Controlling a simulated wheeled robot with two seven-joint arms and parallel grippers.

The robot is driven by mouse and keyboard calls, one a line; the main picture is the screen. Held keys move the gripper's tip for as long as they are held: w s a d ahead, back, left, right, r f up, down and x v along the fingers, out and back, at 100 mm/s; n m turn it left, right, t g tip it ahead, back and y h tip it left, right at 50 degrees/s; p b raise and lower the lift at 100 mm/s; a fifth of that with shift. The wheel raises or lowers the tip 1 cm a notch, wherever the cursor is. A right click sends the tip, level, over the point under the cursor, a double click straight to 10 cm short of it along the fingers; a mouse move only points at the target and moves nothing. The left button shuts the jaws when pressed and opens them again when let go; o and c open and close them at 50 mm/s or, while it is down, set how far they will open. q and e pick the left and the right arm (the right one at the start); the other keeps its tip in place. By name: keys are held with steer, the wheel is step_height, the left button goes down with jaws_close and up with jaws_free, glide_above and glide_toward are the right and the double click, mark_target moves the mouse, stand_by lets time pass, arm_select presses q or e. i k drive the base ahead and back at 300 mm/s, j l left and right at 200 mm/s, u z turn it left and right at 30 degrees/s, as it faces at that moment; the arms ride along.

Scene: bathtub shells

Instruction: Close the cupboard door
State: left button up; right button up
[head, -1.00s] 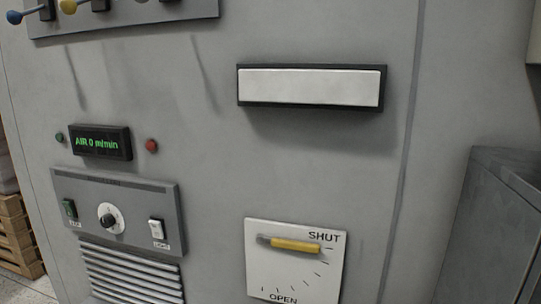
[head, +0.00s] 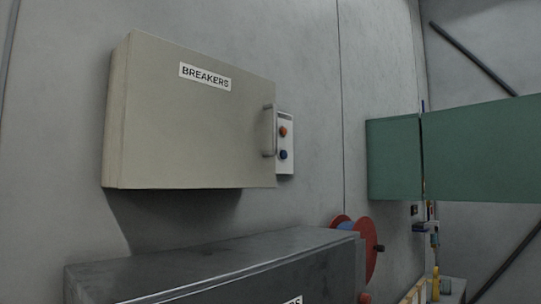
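A green cupboard-like box (head: 394,160) is on the wall at the right in the head view. A second green panel (head: 485,150), seen at an angle, extends from it to the right picture edge, with a narrow dark gap between them. I cannot tell for sure whether this panel is an open door. A beige wall cupboard labelled BREAKERS (head: 200,130) hangs left of centre. Its front looks flush and shut, with a handle (head: 268,131) at its right edge. Neither of my grippers is in view.
A dark grey metal cabinet (head: 215,262) stands below the beige cupboard. A red reel (head: 367,250) is behind the cabinet. Small coloured items (head: 432,235) are below the green box.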

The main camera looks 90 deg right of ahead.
mark_target(489, 151)
steer(key=k+j, duration=0.1)
steer(key=k, duration=0.65)
steer(key=z, duration=3.75)
